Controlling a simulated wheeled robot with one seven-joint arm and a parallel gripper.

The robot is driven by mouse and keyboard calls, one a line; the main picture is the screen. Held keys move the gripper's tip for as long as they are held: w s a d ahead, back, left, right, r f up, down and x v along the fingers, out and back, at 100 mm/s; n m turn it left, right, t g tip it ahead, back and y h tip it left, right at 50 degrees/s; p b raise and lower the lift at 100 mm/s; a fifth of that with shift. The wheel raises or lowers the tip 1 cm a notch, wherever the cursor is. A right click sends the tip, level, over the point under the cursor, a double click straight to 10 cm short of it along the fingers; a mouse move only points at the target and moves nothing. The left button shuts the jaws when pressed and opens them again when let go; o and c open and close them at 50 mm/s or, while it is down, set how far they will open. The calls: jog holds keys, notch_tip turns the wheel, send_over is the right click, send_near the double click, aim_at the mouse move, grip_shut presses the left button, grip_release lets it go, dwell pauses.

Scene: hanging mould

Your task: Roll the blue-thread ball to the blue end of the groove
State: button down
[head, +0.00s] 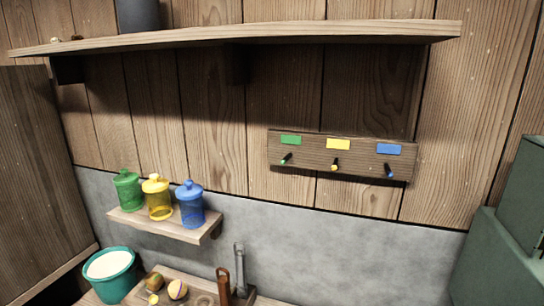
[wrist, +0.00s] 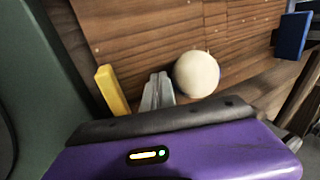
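In the wrist view a cream ball (wrist: 196,74) rests on a brown wooden surface, with a thin bluish-purple edge on its right side. Its thread colour is not clear. My gripper (wrist: 160,82) shows as two grey fingers close together, just left of the ball, with nothing seen between them. Whether they touch the ball I cannot tell. A yellow block (wrist: 113,90) stands left of the fingers. A blue block (wrist: 292,35) stands farther off at the upper right. The groove itself is not clearly visible. My gripper is not in the head view.
In the head view a long wooden shelf (head: 250,33) runs above a rack (head: 315,155) with green, yellow and blue labels. Green (head: 128,193), yellow (head: 158,200) and blue (head: 190,206) jars stand on a small shelf (head: 150,226). A teal bucket (head: 113,285) stands lower left.

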jog(key=shift+a, duration=0.1)
dwell(0.4)
jog(key=shift+w+a+p, duration=0.1)
jog(key=shift+w+a, duration=0.3)
jog(key=shift+a, duration=0.85)
jog(key=shift+w+a+p, duration=0.1)
jog(key=shift+w+a, duration=0.35)
jog(key=shift+a, duration=0.85)
jog(key=shift+w+a+p, duration=0.1)
jog(key=shift+w+a, duration=0.3)
jog(key=shift+a, duration=0.85)
jog(key=shift+w+a+b, duration=0.2)
jog(key=shift+w+a, duration=0.4)
jog(key=shift+a, duration=1.15)
jog(key=shift+w+a+b, duration=0.2)
jog(key=shift+w+a, duration=0.35)
jog(key=shift+a, duration=1.25)
jog(key=shift+w+a+b, duration=0.2)
jog(key=shift+w+a, duration=0.4)
jog(key=shift+a, duration=1.15)
jog(key=shift+s+d+r+p, duration=0.3)
jog(key=shift+d+r+p, duration=0.4)
jog(key=shift+p, duration=0.4)
jog(key=shift+s+d+r+p, duration=0.15)
jog(key=shift+s+d+p, duration=0.05)
jog(key=shift+d+p, duration=0.55)
notch_tip(320, 180, up, 3)
jog(key=p, duration=0.2)
jog(key=shift+p, duration=0.3)
jog(key=shift+r, duration=1.9)
